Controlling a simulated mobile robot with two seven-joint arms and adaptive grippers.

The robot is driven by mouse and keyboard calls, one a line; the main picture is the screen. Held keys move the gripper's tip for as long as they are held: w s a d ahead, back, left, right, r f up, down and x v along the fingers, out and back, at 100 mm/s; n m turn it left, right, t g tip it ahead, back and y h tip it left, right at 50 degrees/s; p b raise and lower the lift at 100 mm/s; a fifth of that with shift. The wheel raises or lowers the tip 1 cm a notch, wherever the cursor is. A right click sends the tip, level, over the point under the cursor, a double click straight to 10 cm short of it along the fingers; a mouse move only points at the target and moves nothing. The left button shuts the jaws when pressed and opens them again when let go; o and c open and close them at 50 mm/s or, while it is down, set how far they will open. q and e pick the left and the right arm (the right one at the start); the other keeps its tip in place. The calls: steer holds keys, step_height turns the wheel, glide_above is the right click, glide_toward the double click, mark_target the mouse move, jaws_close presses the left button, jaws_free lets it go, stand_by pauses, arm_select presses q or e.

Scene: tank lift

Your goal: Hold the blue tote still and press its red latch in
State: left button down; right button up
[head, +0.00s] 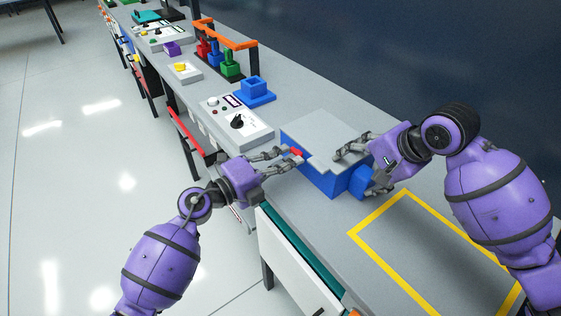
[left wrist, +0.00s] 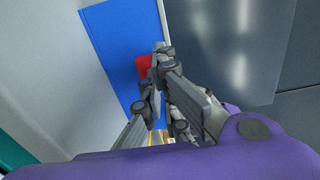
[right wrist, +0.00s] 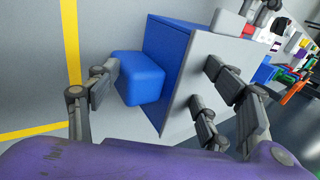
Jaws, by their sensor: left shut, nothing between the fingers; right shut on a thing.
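The blue tote (head: 318,180) with a grey lid (head: 322,132) sits on the bench in the head view; its side also shows in the left wrist view (left wrist: 118,48). The red latch (head: 295,152) is on its left-facing side, partly hidden by fingers in the left wrist view (left wrist: 143,66). My left gripper (head: 296,158) is shut and empty, its fingertips at the latch; I cannot tell whether they touch it. My right gripper (head: 357,170) is shut on the tote, with fingers over the lid and beside the blue block (right wrist: 138,78) on its side.
A yellow taped outline (head: 390,262) marks clear bench in front of the tote. A grey control box (head: 232,122) and a blue open holder (head: 254,90) stand behind it. A dark wall runs along the right. The bench edge is close to my left gripper.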

arm_select(q)
steer(key=shift+s+f, duration=0.15)
steer(key=shift+f, duration=0.1)
arm_select(e)
steer(key=shift+s+f, duration=0.2)
steer(key=shift+f, duration=0.3)
steer(key=shift+s+f, duration=0.15)
steer(key=shift+f, duration=0.3)
arm_select(q)
steer(key=v, duration=1.4)
steer(key=shift+s+r, duration=0.2)
arm_select(e)
steer(key=o, duration=1.2)
steer(key=shift+o, duration=1.3)
steer(key=shift+w+g, duration=0.15)
steer(key=shift+g, duration=0.15)
steer(key=shift+o, duration=0.8)
steer(key=shift+w+a, duration=0.1)
steer(key=shift+w, duration=0.15)
arm_select(q)
steer(key=shift+w+a, duration=0.1)
steer(key=shift+w, duration=0.2)
arm_select(e)
steer(key=shift+r, duration=0.15)
steer(key=shift+r, duration=0.3)
